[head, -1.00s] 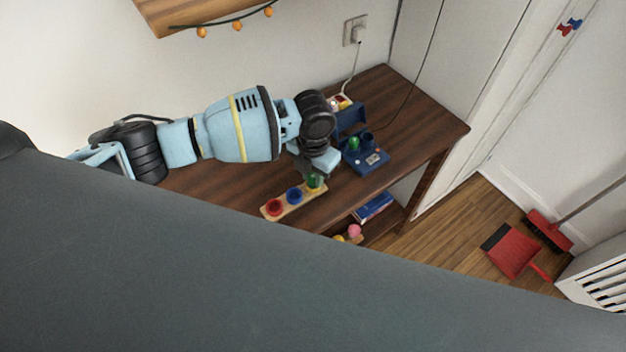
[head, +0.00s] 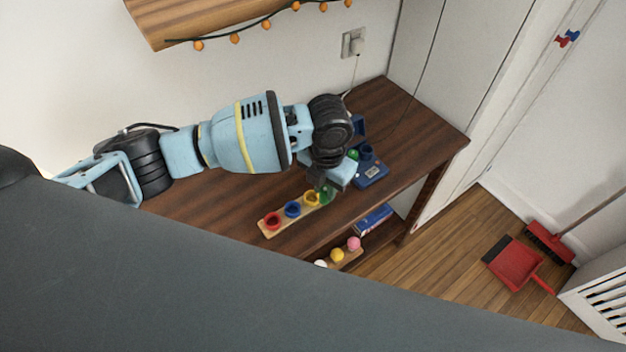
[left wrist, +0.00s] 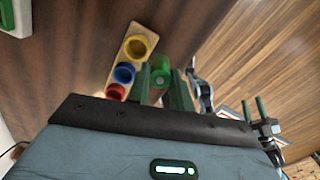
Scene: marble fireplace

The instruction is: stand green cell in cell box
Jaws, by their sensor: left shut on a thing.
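My left gripper (head: 328,187) is shut on a green cell (head: 326,197), held just past the yellow end of a wooden holder. In the left wrist view the green cell (left wrist: 161,71) shows between the two fingers. The cell box (head: 371,175) is blue, with a raised lid, right of the gripper. Another green piece (head: 353,154) stands in it, and a dark blue socket (head: 365,152) shows beside that. My gripper hides part of the box. What look like my right gripper's two fingers (left wrist: 254,107) show apart and empty at the right of the wrist view.
The wooden holder (head: 262,226) has red, blue and yellow cups. A shelf below holds a blue book (head: 374,218) and small coloured balls (head: 354,243). A wall socket (head: 354,43) is behind. The table right of the box is clear.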

